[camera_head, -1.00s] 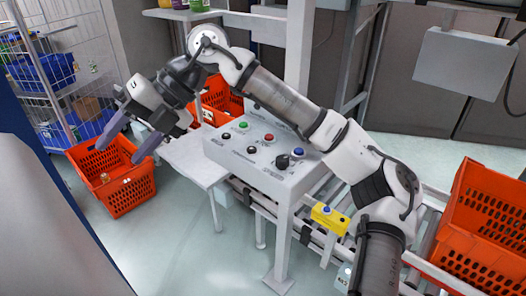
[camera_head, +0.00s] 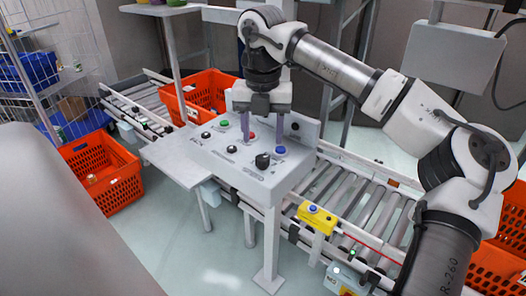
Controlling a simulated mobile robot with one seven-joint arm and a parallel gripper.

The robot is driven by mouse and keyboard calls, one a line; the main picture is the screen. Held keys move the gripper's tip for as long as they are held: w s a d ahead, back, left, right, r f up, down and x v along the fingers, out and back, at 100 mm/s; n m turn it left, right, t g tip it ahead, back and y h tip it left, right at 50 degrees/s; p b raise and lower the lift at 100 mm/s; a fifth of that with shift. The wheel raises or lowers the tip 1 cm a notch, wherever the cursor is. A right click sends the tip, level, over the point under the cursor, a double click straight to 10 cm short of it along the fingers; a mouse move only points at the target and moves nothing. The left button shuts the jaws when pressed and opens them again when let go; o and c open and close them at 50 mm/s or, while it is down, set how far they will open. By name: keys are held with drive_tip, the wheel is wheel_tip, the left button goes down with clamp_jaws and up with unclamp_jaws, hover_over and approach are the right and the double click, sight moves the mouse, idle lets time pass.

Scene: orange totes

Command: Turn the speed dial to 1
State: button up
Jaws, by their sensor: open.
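A grey control panel (camera_head: 222,158) stands in the middle of the head view. A black knob (camera_head: 262,161), which looks like the speed dial, sits on its front right part, and its setting is too small to read. Green (camera_head: 224,124), red (camera_head: 252,135) and blue (camera_head: 280,150) buttons and two small black ones (camera_head: 231,149) share the panel. My gripper (camera_head: 262,132) points down over the back of the panel, open and empty. Its fingers are apart, behind the knob in the picture; whether the tips touch the panel I cannot tell.
A roller conveyor (camera_head: 365,205) runs behind and below the panel. A yellow box (camera_head: 317,219) with a button is mounted on its front edge. Orange totes stand at the left (camera_head: 103,172), behind the panel (camera_head: 205,90) and at the right (camera_head: 497,262). A grey plate (camera_head: 175,165) juts left from the panel.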

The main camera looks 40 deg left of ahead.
sight(262, 158)
wheel_tip(262, 158, down, 6)
drive_tip(key=shift+f+p, duration=0.1)
drive_tip(key=shift+p, duration=0.2)
drive_tip(key=shift+c, duration=0.2)
drive_tip(key=c, duration=0.9)
